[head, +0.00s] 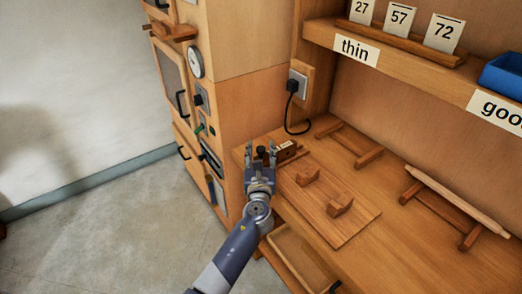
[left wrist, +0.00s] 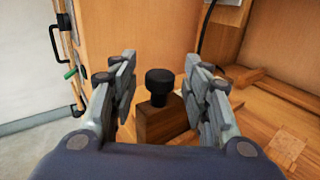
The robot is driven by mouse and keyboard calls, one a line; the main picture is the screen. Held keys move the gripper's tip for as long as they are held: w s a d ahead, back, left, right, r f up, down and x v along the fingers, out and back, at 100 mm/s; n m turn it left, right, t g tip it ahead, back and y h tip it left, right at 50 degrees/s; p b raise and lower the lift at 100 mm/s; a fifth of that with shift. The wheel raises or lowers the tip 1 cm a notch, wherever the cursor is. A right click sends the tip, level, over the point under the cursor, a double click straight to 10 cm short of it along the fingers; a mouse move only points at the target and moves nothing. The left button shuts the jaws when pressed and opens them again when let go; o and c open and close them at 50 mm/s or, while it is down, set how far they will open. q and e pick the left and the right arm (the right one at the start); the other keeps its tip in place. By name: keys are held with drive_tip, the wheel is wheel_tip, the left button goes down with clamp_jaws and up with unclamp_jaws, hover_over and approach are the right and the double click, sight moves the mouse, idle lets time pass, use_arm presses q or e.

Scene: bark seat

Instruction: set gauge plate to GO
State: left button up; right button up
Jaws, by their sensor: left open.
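A dark brown wooden block (head: 292,156) with a small white label stands at the left end of the bench. I cannot read its label, and I cannot tell which part is the gauge plate. A black round knob (left wrist: 160,80) on a short stem stands on the block's top, which also shows in the left wrist view (left wrist: 155,125). My left gripper (head: 261,151) is open and empty, with its fingers on either side of the knob, apparently apart from it. My right gripper is in neither view.
A wooden board (head: 335,222) with two raised blocks lies right of my left gripper. A rolling pin (head: 458,200) rests on wooden supports. A black plug (head: 292,86) with a cord is on the wall. Below the bench is an open drawer (head: 298,262).

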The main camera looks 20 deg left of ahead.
use_arm(q)
drive_tip(key=shift+w+a, duration=0.1)
drive_tip(key=shift+w, duration=0.3)
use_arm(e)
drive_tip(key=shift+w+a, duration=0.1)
use_arm(q)
drive_tip(key=shift+c, duration=0.4)
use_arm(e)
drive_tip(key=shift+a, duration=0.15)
use_arm(q)
clamp_jaws()
drive_tip(key=w+d+b, duration=0.1)
drive_tip(key=w, duration=0.1)
drive_tip(key=w+d+b, duration=0.1)
drive_tip(key=w+d, duration=0.1)
drive_tip(key=shift+f, duration=0.1)
drive_tip(key=shift+d, duration=0.15)
drive_tip(key=shift+r, duration=0.2)
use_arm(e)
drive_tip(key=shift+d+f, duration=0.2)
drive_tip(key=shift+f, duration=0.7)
